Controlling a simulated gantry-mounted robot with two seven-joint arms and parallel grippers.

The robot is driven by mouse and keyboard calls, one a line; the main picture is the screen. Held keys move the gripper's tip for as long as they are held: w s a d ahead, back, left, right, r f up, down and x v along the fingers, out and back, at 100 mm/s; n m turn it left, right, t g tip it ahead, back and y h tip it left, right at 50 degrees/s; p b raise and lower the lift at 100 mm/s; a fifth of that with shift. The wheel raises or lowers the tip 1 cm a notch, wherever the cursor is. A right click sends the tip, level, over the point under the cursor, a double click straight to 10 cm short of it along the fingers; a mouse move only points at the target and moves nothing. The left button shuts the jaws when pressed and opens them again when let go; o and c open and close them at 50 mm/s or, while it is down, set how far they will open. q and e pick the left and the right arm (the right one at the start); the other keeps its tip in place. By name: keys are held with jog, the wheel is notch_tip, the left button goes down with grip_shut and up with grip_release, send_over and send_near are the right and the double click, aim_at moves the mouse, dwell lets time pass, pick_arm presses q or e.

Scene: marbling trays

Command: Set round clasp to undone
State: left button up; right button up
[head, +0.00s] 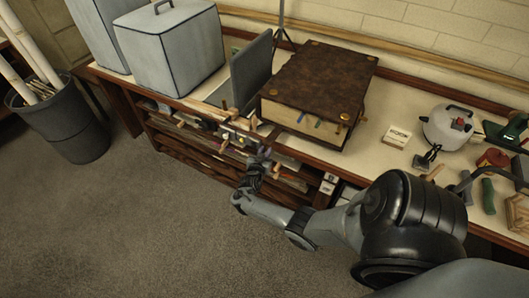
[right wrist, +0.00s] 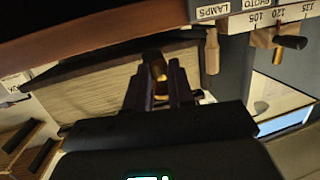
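A thick brown book (head: 318,80) with brass round fittings lies on the bench in the head view. A dark strap (head: 273,134) runs from its front left toward the bench edge. My right gripper (head: 264,154) is at the bench's front edge, just below the strap's end. In the right wrist view, its dark fingers (right wrist: 160,82) stand close on either side of a small brass piece (right wrist: 158,70), in front of a beige layered block (right wrist: 95,85). The piece may be the round clasp; whether the fingers grip it cannot be told. My left gripper is not in view.
Wooden pegs (right wrist: 212,52) and a dark-handled lever (right wrist: 288,42) stand close right of my right gripper in the right wrist view. A grey upright panel (head: 252,72) and pale box (head: 172,50) are left of the book. A white kettle-like pot (head: 447,127) stands at right.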

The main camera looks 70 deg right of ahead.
jog(key=o, duration=0.3)
jog(key=shift+d, duration=0.1)
jog(key=shift+o, duration=0.2)
jog(key=a+r+p, duration=0.1)
jog(key=a, duration=0.9)
jog(key=shift+s+a+r, duration=0.15)
jog(key=shift+a+r, duration=0.25)
jog(key=shift+s, duration=0.1)
